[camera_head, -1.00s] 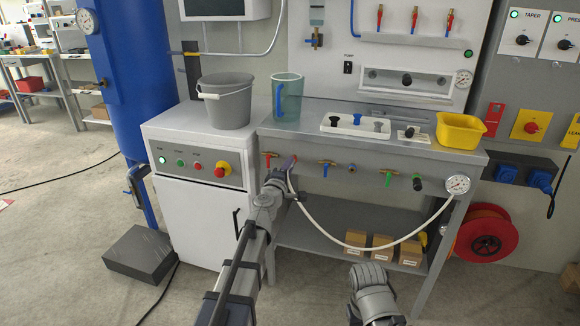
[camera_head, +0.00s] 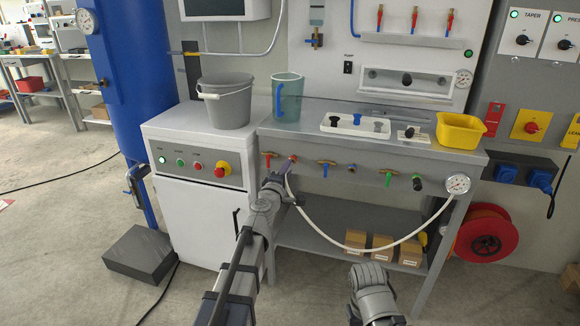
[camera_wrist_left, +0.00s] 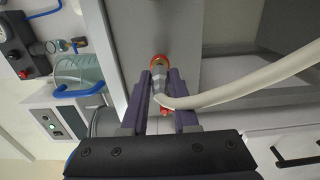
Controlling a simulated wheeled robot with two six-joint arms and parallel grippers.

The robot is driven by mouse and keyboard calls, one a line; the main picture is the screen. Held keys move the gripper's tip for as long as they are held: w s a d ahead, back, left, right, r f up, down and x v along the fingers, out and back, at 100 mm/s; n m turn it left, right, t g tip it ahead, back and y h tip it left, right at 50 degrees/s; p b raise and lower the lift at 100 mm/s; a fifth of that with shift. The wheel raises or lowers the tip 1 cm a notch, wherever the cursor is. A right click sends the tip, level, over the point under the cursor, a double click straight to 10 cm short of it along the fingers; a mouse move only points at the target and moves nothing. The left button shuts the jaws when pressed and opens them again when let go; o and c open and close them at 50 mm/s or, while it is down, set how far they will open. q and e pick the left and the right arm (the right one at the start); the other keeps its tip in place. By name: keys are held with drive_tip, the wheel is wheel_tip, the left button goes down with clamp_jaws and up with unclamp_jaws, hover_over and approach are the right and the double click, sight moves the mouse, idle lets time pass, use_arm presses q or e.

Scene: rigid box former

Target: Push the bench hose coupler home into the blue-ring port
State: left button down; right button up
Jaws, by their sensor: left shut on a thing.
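My left gripper (camera_head: 287,166) is at the bench's front face, near the left end of the row of ports. In the left wrist view its two fingers (camera_wrist_left: 160,92) are shut on the grey hose coupler (camera_wrist_left: 158,84), with the white hose (camera_wrist_left: 245,87) leading off right. The coupler points at a port with a red-orange ring (camera_wrist_left: 160,62) and looks in line with it; I cannot tell how deep it sits.
A grey bucket (camera_head: 226,103) and clear jug (camera_head: 288,97) stand above.

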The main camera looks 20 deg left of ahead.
use_arm(q)
drive_tip(key=shift+s+a, duration=0.1)
drive_tip(key=shift+s, duration=2)
